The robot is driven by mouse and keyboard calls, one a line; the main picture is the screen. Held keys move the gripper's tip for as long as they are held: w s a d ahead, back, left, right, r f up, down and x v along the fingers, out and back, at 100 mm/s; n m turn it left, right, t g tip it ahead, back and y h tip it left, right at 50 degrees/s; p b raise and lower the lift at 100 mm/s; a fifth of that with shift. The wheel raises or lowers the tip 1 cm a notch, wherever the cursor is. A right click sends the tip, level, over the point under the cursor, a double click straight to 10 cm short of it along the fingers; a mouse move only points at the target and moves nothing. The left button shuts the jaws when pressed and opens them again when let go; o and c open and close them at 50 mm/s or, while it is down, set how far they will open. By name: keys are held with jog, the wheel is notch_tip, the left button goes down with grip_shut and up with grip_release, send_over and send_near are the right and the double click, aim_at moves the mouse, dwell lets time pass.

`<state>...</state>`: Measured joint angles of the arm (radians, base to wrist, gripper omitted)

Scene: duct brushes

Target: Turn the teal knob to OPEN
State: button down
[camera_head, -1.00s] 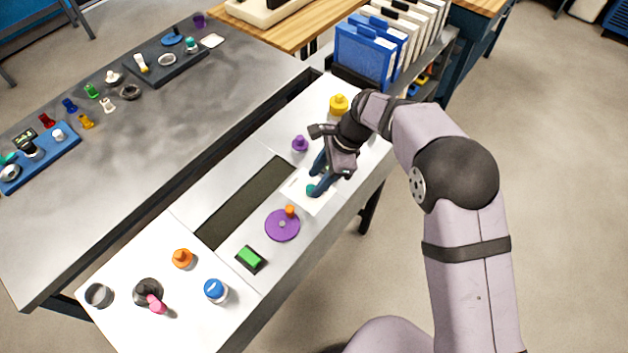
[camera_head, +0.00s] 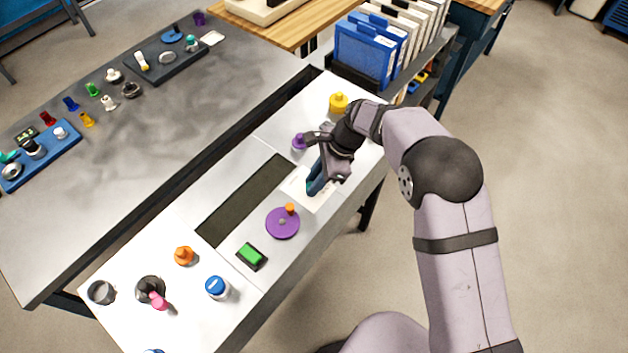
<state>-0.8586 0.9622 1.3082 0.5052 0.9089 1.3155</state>
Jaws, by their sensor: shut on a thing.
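The teal knob (camera_head: 309,187) sits on a white plate (camera_head: 300,201) on the light panel, to the right of the dark recessed strip. Only a small teal edge of it shows; my fingers hide the rest. My gripper (camera_head: 315,184) points down at the plate with its dark blue fingers at the knob, shut on it. The fingers line up one behind the other in this view. Any OPEN marking on the plate is too small or covered to read.
A purple knob (camera_head: 299,142) stands close to the left of my wrist, and a yellow knob (camera_head: 339,103) stands behind it. A purple disc (camera_head: 282,223) with an orange peg and a green rocker switch (camera_head: 251,256) lie nearer. Blue binders (camera_head: 361,55) stand at the back.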

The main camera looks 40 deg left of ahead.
jog(key=shift+n, duration=0.3)
jog(key=n+h, duration=0.1)
jog(key=n, duration=0.1)
jog(key=n+g+h+b, duration=0.1)
jog(key=n, duration=0.2)
jog(key=shift+w+a+f+b, duration=0.1)
jog(key=shift+w+a+b, duration=0.1)
jog(key=shift+b, duration=0.1)
jog(key=shift+a+n+h+b, duration=0.1)
jog(key=shift+n+h+b, duration=0.4)
jog(key=shift+n, duration=1.2)
jog(key=shift+n+h, duration=0.4)
jog(key=shift+n, duration=0.4)
jog(key=c, duration=1.5)
grip_release()
jog(key=shift+c, duration=0.2)
jog(key=shift+r, duration=0.25)
